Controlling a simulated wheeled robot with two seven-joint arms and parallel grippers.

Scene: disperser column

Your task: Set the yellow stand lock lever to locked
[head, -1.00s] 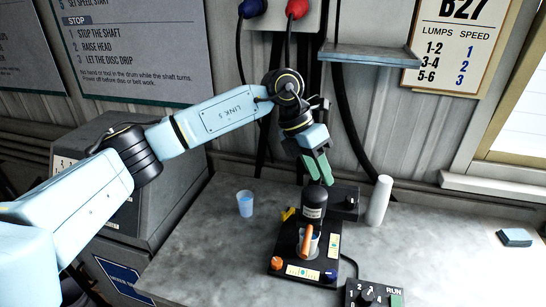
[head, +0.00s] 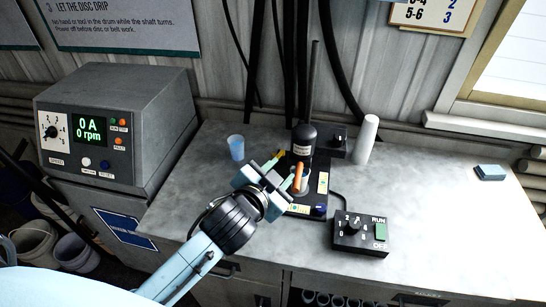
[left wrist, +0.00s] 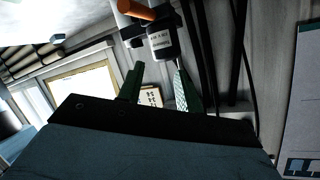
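The disperser stand (head: 322,183) is on the bench, with a dark labelled cylinder (head: 303,140) on its column. The yellow lever (head: 280,154) shows as a small piece at the stand's left side, just beyond my left gripper (head: 288,181); its setting cannot be read. My left gripper is low in front of the stand's left side and hides part of the base. In the left wrist view its two green fingers (left wrist: 157,78) are apart with nothing between them, and the labelled cylinder (left wrist: 161,42) is beyond the tips. My right gripper is not in view.
An orange handle (head: 298,177) stands close beside the gripper. A blue cup (head: 236,147) is left of the stand and a white cylinder (head: 366,139) is right. A control box (head: 361,234) is in front right. The bench's right side is mostly clear.

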